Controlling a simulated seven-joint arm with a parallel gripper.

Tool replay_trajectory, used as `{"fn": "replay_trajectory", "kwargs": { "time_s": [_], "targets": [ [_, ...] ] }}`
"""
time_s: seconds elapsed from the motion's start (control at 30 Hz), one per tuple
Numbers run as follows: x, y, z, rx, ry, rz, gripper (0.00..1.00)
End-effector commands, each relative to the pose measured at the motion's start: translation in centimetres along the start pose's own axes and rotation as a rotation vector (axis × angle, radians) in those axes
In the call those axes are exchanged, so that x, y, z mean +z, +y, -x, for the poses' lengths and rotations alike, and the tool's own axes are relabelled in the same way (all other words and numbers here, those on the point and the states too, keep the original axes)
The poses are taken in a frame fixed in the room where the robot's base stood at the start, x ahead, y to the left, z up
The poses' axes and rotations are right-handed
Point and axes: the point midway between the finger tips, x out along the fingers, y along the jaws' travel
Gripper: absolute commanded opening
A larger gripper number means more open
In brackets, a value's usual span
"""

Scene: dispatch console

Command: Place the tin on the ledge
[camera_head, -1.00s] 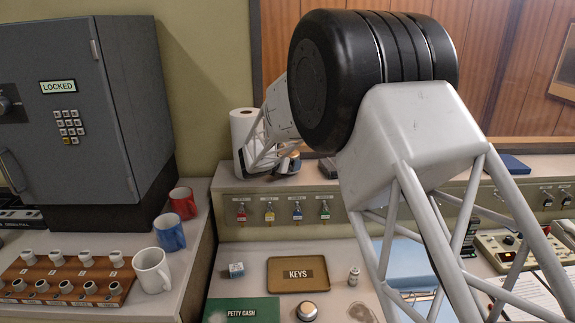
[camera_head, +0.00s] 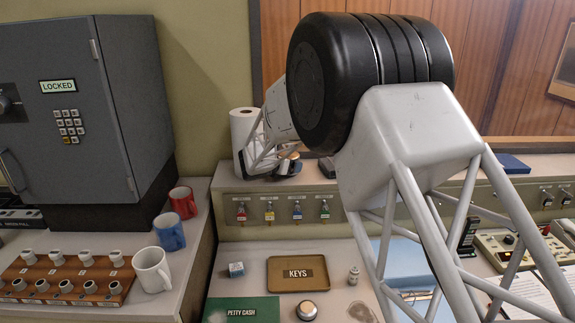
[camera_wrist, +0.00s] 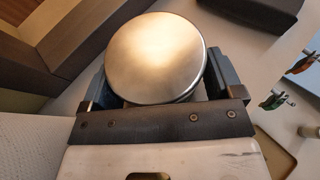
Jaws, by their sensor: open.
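The tin (camera_wrist: 155,55) shows a round, shiny metal lid in the wrist view. It is between the two fingers of my gripper (camera_wrist: 154,78), which is open around it. In the head view my gripper (camera_head: 287,166) is low over the left part of the ledge (camera_head: 230,182), beside the paper roll. Only a small bit of the tin (camera_head: 293,156) shows there. Its base is hidden, so I cannot tell whether it touches the ledge.
The white paper roll (camera_head: 241,130) stands close left of my gripper, and a dark block (camera_head: 327,168) is to its right. Keys with coloured tags (camera_head: 269,212) hang on the ledge's front. Below are a keys tray (camera_head: 297,287) and a round metal-topped object (camera_head: 307,310).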

Motion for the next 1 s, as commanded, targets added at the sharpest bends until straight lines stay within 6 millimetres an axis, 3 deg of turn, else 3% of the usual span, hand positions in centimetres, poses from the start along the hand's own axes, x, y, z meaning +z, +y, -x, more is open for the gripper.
{"fn": "replay_trajectory", "kwargs": {
  "time_s": [0.27, 0.8, 1.0],
  "targets": [
    [0.2, 0.1, 1.9, 0.002, -0.001, 0.0, 0.86],
    [0.1, 0.1, 10.0, 0.002, 0.0, 0.0, 0.86],
    [0.2, 0.0, 11.7, 0.001, -0.001, -0.001, 0.86]
  ]
}}
